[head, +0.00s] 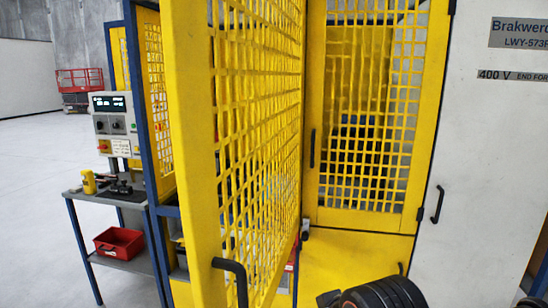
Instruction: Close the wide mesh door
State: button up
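A yellow mesh door (190,120) stands open in the foreground, swung out towards me and seen at a steep angle. It looks like the wide mesh door. Its black bar handle (232,268) is on the near edge, low in the picture. A second yellow mesh door or panel (410,130) stands behind it to the right and appears shut, with a black handle (312,148) on its left side. A dark rounded part of my arm shows at the bottom right of centre. My gripper's fingers are not visible, and nothing is seen touching the open door.
A grey cabinet wall (490,150) with a black handle (438,205) is at the right. At the left stand a control box (113,123), a side table (75,196) and a red bin (119,243). Open floor (30,170) lies further left.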

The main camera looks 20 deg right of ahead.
aim_at(186, 32)
jog(key=k+j+u, duration=0.1)
jog(key=k, duration=0.3)
jog(key=k+j, duration=0.3)
jog(key=k+l+z, duration=0.15)
jog(key=k+l, duration=0.15)
jog(key=i+j+u, duration=0.25)
jog(key=j, duration=0.1)
